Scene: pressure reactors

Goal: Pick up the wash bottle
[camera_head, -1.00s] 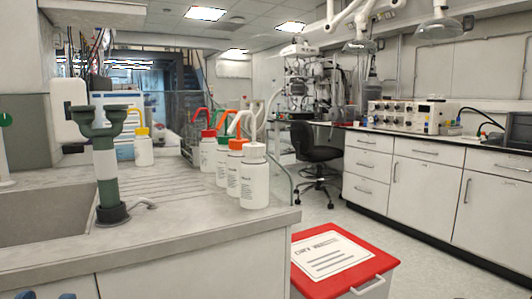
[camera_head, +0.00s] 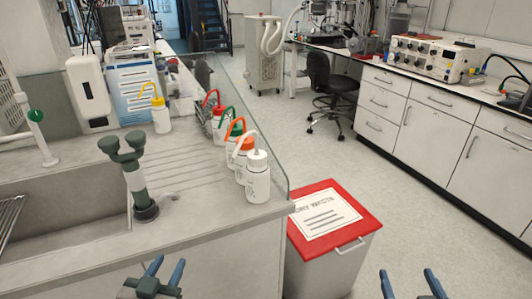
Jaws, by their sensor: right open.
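Several white wash bottles with bent spouts stand upright on the bench by the sink. The nearest wash bottle (camera_head: 257,184) has a white cap and stands at the bench's right front corner. Behind it are an orange-capped bottle (camera_head: 241,163), a green-capped one mostly hidden, and a red-capped one (camera_head: 218,131). A yellow-capped bottle (camera_head: 161,119) stands further left. My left gripper (camera_head: 169,262) is at the bottom edge, fingers apart and empty, in front of the bench. My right gripper (camera_head: 408,278) is open and empty at the bottom right, away from the bottles.
The bench top (camera_head: 210,221) has a sink (camera_head: 75,205) and a green tap fitting (camera_head: 135,180) left of the bottles. A clear screen runs along the bench's right edge. A red-lidded waste bin (camera_head: 360,226) stands right of the bench. Open floor lies further right.

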